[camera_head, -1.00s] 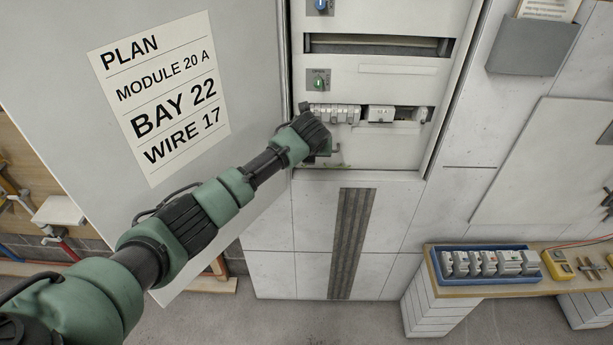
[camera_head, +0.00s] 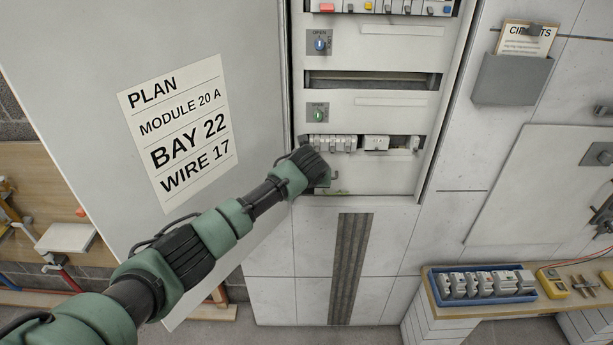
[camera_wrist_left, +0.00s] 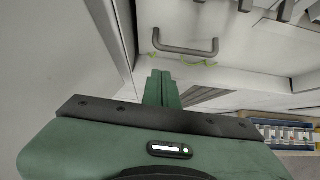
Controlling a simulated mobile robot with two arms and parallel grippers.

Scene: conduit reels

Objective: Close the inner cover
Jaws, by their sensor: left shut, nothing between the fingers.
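The grey-white cabinet interior (camera_head: 370,180) stands open, with a row of white modules (camera_head: 335,143) across its lower part. In the left wrist view a grey bar handle (camera_wrist_left: 185,48) sits on a light panel (camera_wrist_left: 245,55); I cannot tell for certain that this panel is the inner cover. My left gripper (camera_head: 325,181) is at the cabinet's lower left, below the modules. In the left wrist view its green fingers (camera_wrist_left: 160,88) are together and empty, just short of the handle and apart from it. My right gripper is not in view.
The large outer door (camera_head: 80,80) is swung open at left, with a plan sheet (camera_head: 178,135) on it. At right, a bench (camera_head: 470,306) carries a blue tray (camera_head: 487,297) of modules and a yellow meter (camera_head: 550,284). A grey pocket (camera_head: 511,79) hangs on the wall.

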